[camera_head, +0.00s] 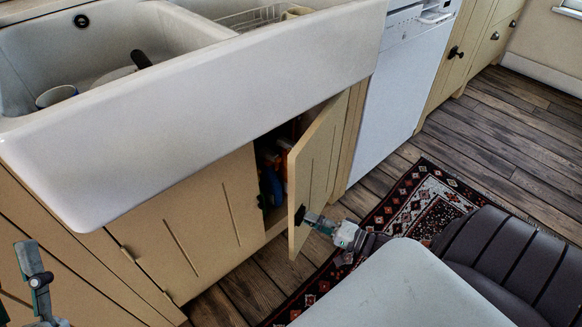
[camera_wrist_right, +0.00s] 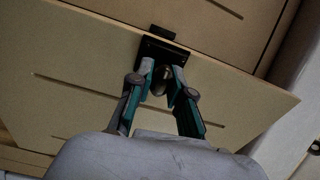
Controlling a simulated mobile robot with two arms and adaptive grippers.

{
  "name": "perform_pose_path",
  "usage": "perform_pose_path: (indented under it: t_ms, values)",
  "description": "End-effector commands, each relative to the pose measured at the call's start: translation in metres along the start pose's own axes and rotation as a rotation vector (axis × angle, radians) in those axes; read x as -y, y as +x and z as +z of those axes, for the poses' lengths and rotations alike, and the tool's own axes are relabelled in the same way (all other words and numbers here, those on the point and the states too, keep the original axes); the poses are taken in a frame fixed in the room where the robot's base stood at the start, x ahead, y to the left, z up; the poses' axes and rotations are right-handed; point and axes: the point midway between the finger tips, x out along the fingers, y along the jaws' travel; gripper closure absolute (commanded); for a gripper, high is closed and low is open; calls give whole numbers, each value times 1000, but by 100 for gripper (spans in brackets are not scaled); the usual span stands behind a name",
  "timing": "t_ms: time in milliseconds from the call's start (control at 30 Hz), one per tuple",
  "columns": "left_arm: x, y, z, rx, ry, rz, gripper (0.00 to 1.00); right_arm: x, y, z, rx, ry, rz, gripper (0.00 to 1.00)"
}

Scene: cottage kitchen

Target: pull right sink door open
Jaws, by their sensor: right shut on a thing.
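The right sink door (camera_head: 318,170) is a beige panel under the white sink, and it stands partly open, swung outward from its right side. My right gripper (camera_head: 308,217) is at the door's free edge, shut on the dark knob (camera_head: 299,215). In the right wrist view, the fingers (camera_wrist_right: 161,82) close around the knob below its dark square plate (camera_wrist_right: 163,54). The door panel (camera_wrist_right: 90,75) fills much of that view. My left gripper (camera_head: 32,262) shows at the lower left, away from the door; its opening is unclear.
The left sink door (camera_head: 190,225) is closed. Dark space with orange and blue items (camera_head: 272,185) shows inside the cabinet. A white dishwasher (camera_head: 405,90) stands to the right. A patterned rug (camera_head: 425,200) lies on the wooden floor (camera_head: 500,150).

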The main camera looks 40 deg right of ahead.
Motion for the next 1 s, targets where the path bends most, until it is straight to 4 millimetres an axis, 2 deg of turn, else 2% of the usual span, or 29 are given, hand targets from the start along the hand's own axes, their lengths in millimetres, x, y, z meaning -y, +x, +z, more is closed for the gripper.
perform_pose_path:
  t_ms: [33,200,533,567,700,1000]
  values:
    - [0,0,0,1,0,0,60,-2,-14,-4,4,0,9,100]
    - [1,0,9,56,2,-3,60,-1,-34,-9,1,1,6,100]
    - [1,0,11,65,3,-3,60,-1,-36,-10,-2,1,4,100]
    - [1,0,11,65,3,-3,60,-1,-36,-10,-3,1,4,77]
    - [1,0,11,65,3,-3,60,0,-36,-9,-1,1,3,55]
    - [1,0,11,66,3,-3,60,-1,-36,-8,2,2,3,55]
